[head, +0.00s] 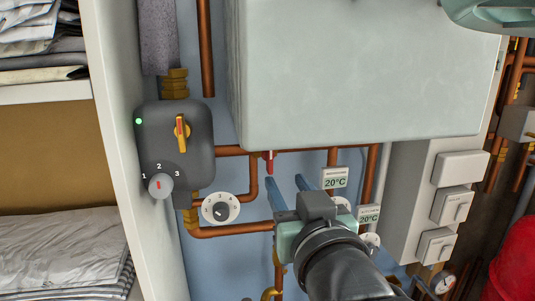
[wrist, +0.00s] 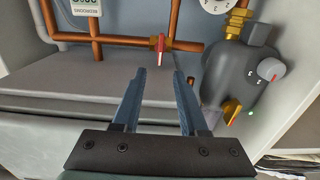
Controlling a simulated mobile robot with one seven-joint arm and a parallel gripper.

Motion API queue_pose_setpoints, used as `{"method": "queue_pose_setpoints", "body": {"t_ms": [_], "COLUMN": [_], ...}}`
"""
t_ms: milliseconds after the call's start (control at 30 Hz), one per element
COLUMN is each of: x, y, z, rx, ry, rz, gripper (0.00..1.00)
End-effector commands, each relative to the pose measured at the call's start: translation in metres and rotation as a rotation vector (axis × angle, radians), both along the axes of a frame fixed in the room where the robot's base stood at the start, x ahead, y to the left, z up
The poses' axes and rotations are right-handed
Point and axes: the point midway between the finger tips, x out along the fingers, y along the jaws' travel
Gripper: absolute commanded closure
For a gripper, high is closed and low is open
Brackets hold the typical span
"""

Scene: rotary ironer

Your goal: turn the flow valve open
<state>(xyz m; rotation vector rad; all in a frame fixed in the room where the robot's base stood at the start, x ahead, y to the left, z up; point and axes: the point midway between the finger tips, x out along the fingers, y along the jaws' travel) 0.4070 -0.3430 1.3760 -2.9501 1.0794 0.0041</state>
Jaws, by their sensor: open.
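A small valve with a red handle (head: 268,160) sits on a horizontal copper pipe below the big pale box. The wrist view shows the red handle (wrist: 160,43) crossing the pipe, beyond my fingertips. A grey pump (head: 150,125) at left carries a yellow lever (head: 181,132), standing nearly upright, and a dial marked 1, 2, 3. No label shows which of these is the flow valve. My gripper (head: 286,181) is open and empty, with its two blue fingers pointing toward the red handle, below it in the head view and apart from it.
The pale box (head: 365,75) hangs above my gripper. A round white dial (head: 220,208) lies left of my gripper. Two 20°C displays (head: 335,178) are to the right, among copper pipes. A white panel (head: 110,130) and shelves of folded cloth bound the left.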

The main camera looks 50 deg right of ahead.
Motion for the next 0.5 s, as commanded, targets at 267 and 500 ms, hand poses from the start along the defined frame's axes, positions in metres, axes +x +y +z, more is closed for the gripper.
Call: {"method": "queue_pose_setpoints", "body": {"t_ms": [267,500], "x": [0.042,0.068], "y": [-0.035,-0.056], "z": [0.003,0.002], "rx": [0.0,-0.001], "ry": [0.0,-0.001], "rz": [0.001,0.001], "gripper": [0.57,0.57]}}
